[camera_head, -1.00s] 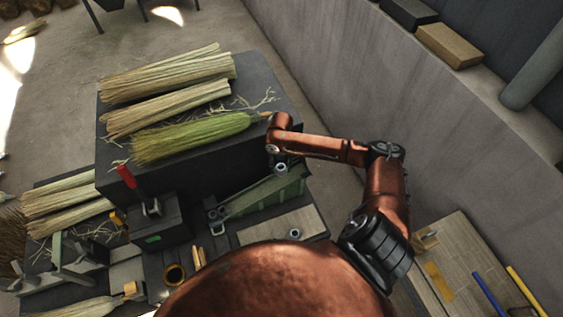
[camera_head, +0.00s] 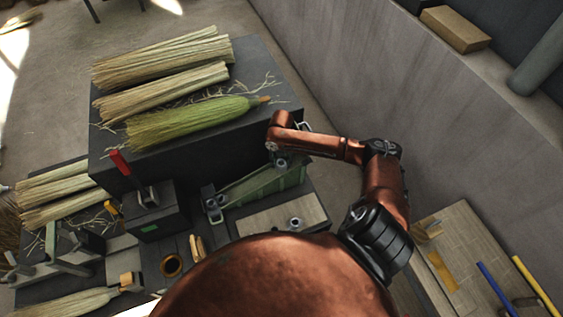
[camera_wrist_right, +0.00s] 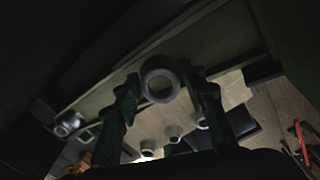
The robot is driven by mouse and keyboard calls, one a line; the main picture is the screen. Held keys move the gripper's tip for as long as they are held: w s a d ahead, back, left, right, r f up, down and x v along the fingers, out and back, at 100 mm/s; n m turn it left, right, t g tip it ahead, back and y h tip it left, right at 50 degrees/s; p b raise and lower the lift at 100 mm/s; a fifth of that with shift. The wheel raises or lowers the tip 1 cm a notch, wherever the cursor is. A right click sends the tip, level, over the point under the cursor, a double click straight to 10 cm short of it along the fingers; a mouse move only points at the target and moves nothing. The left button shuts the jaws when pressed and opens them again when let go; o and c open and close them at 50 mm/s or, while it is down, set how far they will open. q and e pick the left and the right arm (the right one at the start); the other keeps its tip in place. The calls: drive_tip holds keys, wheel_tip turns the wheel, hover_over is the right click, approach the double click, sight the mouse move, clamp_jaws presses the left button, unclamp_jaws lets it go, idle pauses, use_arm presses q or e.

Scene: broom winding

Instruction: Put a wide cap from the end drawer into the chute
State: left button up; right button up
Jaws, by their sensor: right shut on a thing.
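My right gripper (camera_wrist_right: 164,92) is shut on a grey ring-shaped cap (camera_wrist_right: 160,71), which shows a round opening between the two dark green fingers. In the head view the right gripper (camera_head: 282,163) points down at the upper end of the green sloped chute (camera_head: 262,188). The chute's pale channel also passes behind the held cap in the wrist view (camera_wrist_right: 118,72). I cannot tell whether the cap touches the chute. Another grey cap (camera_head: 297,222) sits on a pale wooden surface, perhaps the drawer, right of the chute's lower end. My left gripper is not in view.
A dark block with several straw bundles and a green broom head (camera_head: 190,122) stands behind the chute. A red-handled device (camera_head: 146,195) is to the left. Grey parts (camera_head: 213,204) sit at the chute's lower end. A wall (camera_head: 400,90) runs along the right.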

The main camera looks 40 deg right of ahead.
drive_tip(key=shift+f, duration=0.25)
drive_tip(key=o, duration=0.9)
drive_tip(key=shift+r, duration=0.1)
wheel_tip(320, 180, up, 8)
drive_tip(key=p, duration=0.4)
drive_tip(key=shift+p, duration=0.4)
idle(1.0)
